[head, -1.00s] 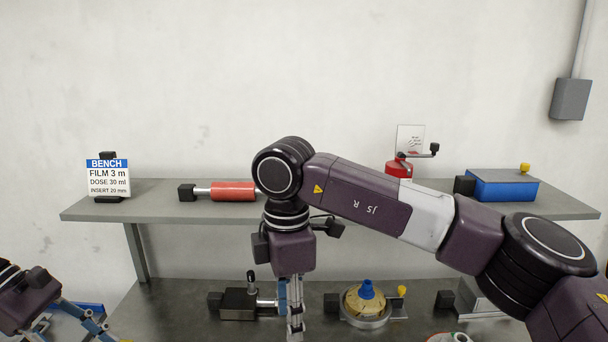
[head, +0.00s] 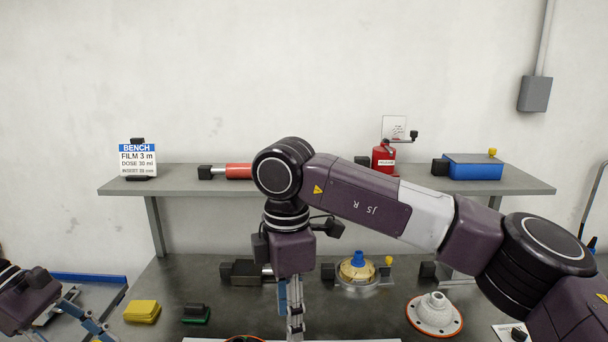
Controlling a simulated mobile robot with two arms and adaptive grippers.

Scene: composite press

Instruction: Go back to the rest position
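My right gripper (head: 295,308) hangs pointing down in the lower middle of the head view, in front of the bench. It is seen edge-on and its tips are near the bottom edge, so its opening is not clear. No held thing shows at it. My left gripper (head: 75,322) is at the lower left corner, partly cut off. Its fingers look spread apart, with nothing seen between them.
The grey shelf (head: 330,187) carries a BENCH sign (head: 138,160), red cylinder (head: 238,171), red device (head: 383,159) and blue box (head: 473,168). The dark bench (head: 190,277) below carries a yellow block (head: 142,311), brass-coloured piece (head: 356,270) and white flanged cone (head: 435,313).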

